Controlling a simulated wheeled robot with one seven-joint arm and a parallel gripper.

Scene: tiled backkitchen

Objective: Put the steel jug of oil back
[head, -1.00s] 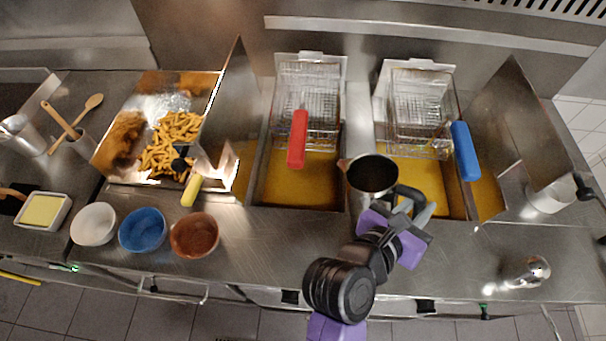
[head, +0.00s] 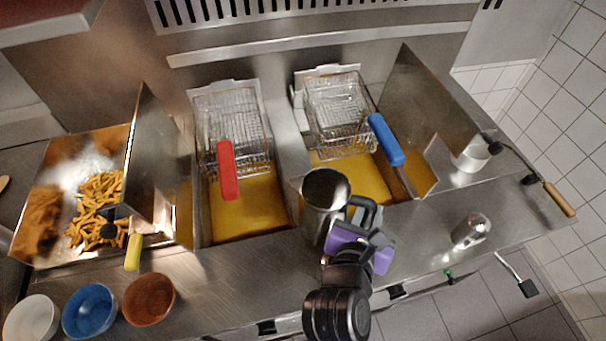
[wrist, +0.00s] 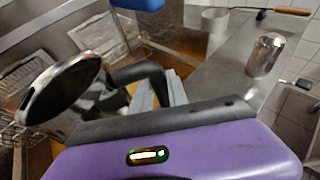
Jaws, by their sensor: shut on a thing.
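The steel jug (head: 316,212) has a dark open top and a black handle. It is upright in the head view, in front of the strip between the two fryer vats. My gripper (head: 362,226) is shut on the jug's handle, on the jug's right side. In the wrist view the jug's rim (wrist: 62,90) and black handle (wrist: 140,76) show at the left, with my gripper's fingers (wrist: 160,92) at the handle. The jug's contents are too dark to make out, and I cannot tell whether its base touches the counter.
Two oil vats hold baskets with a red handle (head: 228,170) and a blue handle (head: 386,139). A steel shaker (head: 471,231) and a white pot (head: 470,155) stand at right. Bowls, including a blue one (head: 90,310), stand at front left. Counter around the shaker is clear.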

